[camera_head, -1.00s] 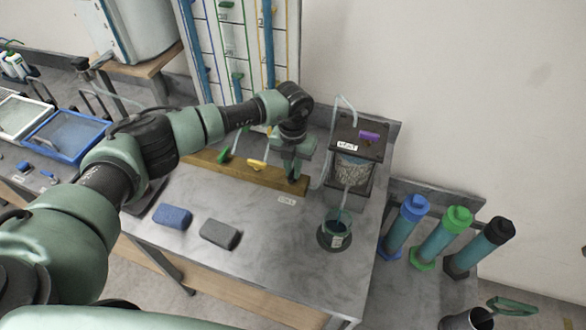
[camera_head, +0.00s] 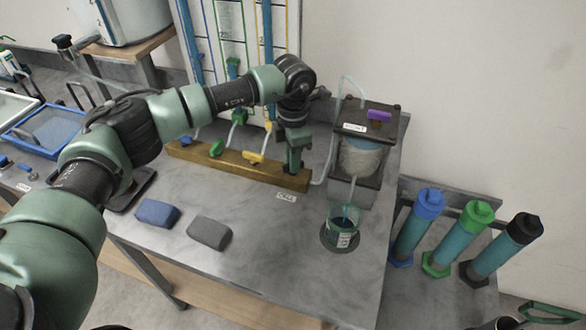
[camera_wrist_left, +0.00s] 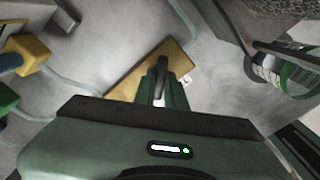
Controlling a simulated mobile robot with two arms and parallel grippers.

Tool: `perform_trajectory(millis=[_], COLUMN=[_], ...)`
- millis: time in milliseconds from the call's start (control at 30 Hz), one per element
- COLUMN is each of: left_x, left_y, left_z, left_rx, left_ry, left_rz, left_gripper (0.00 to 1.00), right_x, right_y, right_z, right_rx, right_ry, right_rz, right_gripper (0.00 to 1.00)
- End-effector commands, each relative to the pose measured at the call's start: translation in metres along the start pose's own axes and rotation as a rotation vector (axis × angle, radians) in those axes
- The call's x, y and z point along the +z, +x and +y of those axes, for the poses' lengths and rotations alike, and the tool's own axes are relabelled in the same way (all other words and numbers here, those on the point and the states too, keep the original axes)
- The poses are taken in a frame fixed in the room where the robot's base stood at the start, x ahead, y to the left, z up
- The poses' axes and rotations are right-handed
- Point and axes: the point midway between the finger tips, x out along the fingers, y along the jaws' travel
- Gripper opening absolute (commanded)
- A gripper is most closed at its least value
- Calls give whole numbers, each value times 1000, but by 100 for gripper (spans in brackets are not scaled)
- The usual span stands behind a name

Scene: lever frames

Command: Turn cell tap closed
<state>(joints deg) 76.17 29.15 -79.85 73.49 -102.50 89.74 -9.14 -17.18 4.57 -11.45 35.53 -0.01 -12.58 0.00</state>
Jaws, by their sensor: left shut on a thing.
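A brass-coloured bar (camera_head: 235,166) with taps lies along the back of the grey table, a label (camera_head: 286,197) in front of its right end. My left gripper (camera_head: 292,168) is pointed down at that right end. In the left wrist view, its green fingers (camera_wrist_left: 164,88) are shut on a dark tap lever (camera_wrist_left: 162,72), which stands out over the bar (camera_wrist_left: 125,88). The fingers hide part of the lever, and the tap's body is hidden. A green tap handle (camera_head: 216,149) and a yellow one (camera_head: 253,157) sit farther left on the bar. My right gripper is not in view.
Blue (camera_head: 157,213) and grey (camera_head: 209,232) blocks lie in front of the bar. Several capped cylinders (camera_head: 452,238) stand at the right.

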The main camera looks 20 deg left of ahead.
Motion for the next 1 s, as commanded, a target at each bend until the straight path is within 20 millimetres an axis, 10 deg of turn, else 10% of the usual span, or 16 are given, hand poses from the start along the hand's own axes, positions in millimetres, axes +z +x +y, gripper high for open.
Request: perform_trajectory(millis=[1000], left_x=[2], left_y=[-1], left_z=[0], left_rx=[2], left_ry=[689], left_rz=[-5], left_gripper=[0], right_x=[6], right_y=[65], right_z=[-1], right_rx=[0], right_ry=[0], right_rz=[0], right_gripper=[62])
